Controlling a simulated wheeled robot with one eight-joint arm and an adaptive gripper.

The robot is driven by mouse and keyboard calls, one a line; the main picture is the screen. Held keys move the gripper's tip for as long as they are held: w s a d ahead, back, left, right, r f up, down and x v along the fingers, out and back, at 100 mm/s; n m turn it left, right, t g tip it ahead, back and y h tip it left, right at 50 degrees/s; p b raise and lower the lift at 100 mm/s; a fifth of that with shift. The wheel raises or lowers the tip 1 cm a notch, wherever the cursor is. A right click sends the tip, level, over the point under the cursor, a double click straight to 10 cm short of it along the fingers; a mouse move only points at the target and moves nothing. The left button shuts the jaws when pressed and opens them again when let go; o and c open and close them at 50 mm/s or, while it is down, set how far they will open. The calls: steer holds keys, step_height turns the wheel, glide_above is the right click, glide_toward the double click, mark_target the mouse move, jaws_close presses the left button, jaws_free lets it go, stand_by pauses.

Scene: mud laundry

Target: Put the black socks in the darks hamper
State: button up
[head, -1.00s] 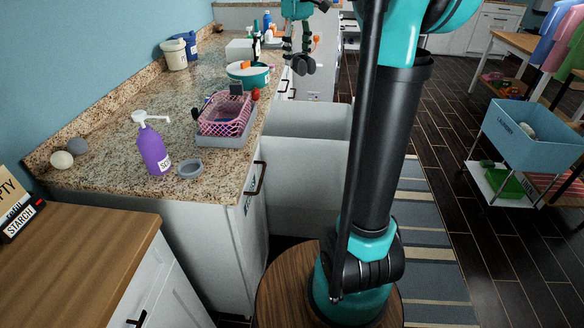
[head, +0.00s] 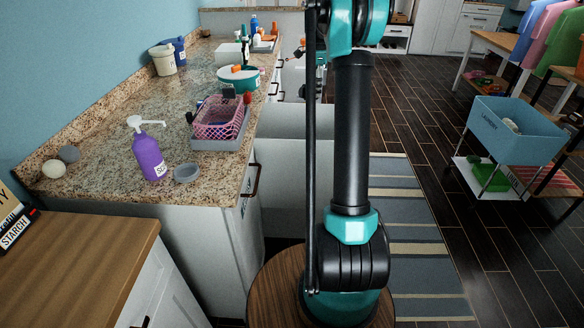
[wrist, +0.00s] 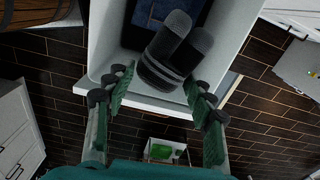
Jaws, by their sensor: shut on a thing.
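The black socks (wrist: 172,47), a bundle with grey stripes, show at the top middle of the wrist view. My gripper (wrist: 158,82) has its green fingers on either side of the bundle's near end and is shut on it. The socks are over a white open bin (wrist: 134,104) that holds dark blue denim (wrist: 153,12). The wrist view does not clearly show how high above the denim they are. In the head view a white open pull-out bin (head: 288,185) stands beside the counter cabinets. My arm hides my gripper and the socks there.
The granite counter (head: 108,180) at left holds a purple bottle (head: 148,155), a pink basket (head: 220,118) and a teal tub (head: 238,78). A blue laundry cart (head: 510,130) stands at right. The dark floor (head: 420,120) between is mostly clear.

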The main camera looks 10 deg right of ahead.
steer(key=w+d+f+m, duration=0.3)
steer(key=d+f+m, duration=0.5)
steer(key=f+m, duration=0.15)
steer(key=f, duration=2.6)
steer(key=shift+s+a+f, duration=0.2)
steer(key=shift+a, duration=0.05)
steer(key=o, duration=1.2)
steer(key=shift+f, duration=0.1)
steer(key=shift+c, duration=0.2)
step_height(320, 180, up, 12)
